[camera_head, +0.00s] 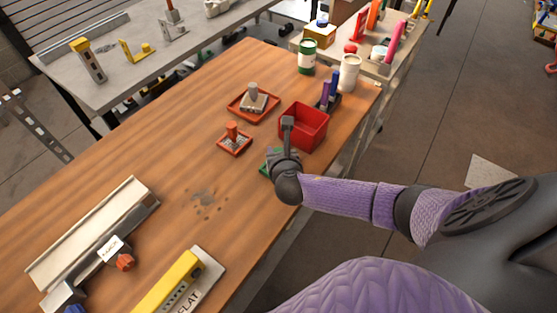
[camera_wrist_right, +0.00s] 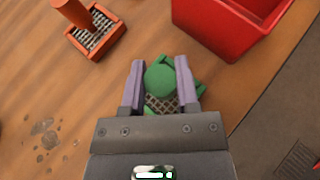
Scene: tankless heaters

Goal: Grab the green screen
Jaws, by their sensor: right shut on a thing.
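The green screen (camera_wrist_right: 160,80) is a small green-framed mesh piece with a round green knob on top, on the wooden table. In the right wrist view its knob sits between the two purple fingers of my right gripper (camera_wrist_right: 160,85), which is shut on it. In the head view my right gripper (camera_head: 278,158) covers most of the green screen (camera_head: 265,168), and only a bit of green edge shows. I cannot tell whether the screen is lifted off the table. My left gripper is not in view.
A red bin (camera_head: 304,126) stands close beyond my right gripper. An orange-framed screen (camera_head: 234,141) and a red tray with a grey-handled piece (camera_head: 253,99) lie nearby. A yellow level (camera_head: 170,285) and a metal channel (camera_head: 90,235) lie at the front.

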